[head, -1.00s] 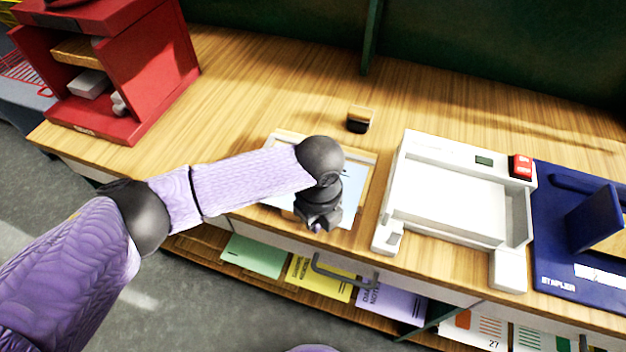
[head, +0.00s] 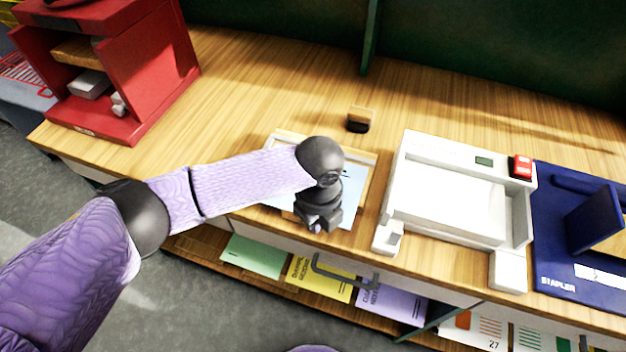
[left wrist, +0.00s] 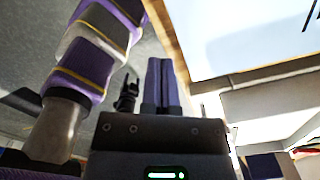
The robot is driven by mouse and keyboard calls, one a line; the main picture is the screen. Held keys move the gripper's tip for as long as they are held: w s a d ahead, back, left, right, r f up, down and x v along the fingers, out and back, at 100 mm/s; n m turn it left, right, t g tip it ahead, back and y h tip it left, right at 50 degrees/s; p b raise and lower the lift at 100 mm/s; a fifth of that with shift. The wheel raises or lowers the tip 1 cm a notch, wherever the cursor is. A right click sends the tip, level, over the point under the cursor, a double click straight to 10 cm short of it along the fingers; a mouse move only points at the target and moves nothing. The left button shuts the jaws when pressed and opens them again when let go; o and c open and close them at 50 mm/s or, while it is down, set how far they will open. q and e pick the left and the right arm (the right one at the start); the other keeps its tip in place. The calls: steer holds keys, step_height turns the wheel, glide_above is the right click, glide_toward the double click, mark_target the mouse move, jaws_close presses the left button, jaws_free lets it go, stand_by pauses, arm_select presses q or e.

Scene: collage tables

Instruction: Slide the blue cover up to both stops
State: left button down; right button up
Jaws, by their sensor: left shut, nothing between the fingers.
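The light blue cover (head: 353,192) lies flat on a pale, wood-edged board (head: 287,137) near the table's front edge. It also shows, pale and overexposed, in the left wrist view (left wrist: 240,38). My left forearm and wrist hide much of the cover and board in the head view. My left gripper (head: 318,224) points down at the front part of the cover, shut and empty. In the left wrist view its fingers (left wrist: 162,82) are together, beside the board's edge. I cannot tell whether they touch the cover. The stops are not clear to me. My right gripper is not in view.
A white machine (head: 408,165) stands to the right, with a blue stapler board (head: 557,284) beyond it. A small black-and-wood block (head: 359,120) sits behind the board. A red cabinet (head: 165,80) stands at the left. Coloured booklets (head: 262,257) lie on a shelf below.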

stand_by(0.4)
arm_select(q)
steer(key=shift+f+b, duration=0.65)
steer(key=shift+f, duration=0.5)
steer(key=shift+w, duration=0.1)
steer(key=shift+w+d+b, duration=0.25)
steer(key=shift+w+b, duration=0.3)
steer(key=shift+w, duration=0.15)
steer(key=shift+r, duration=0.1)
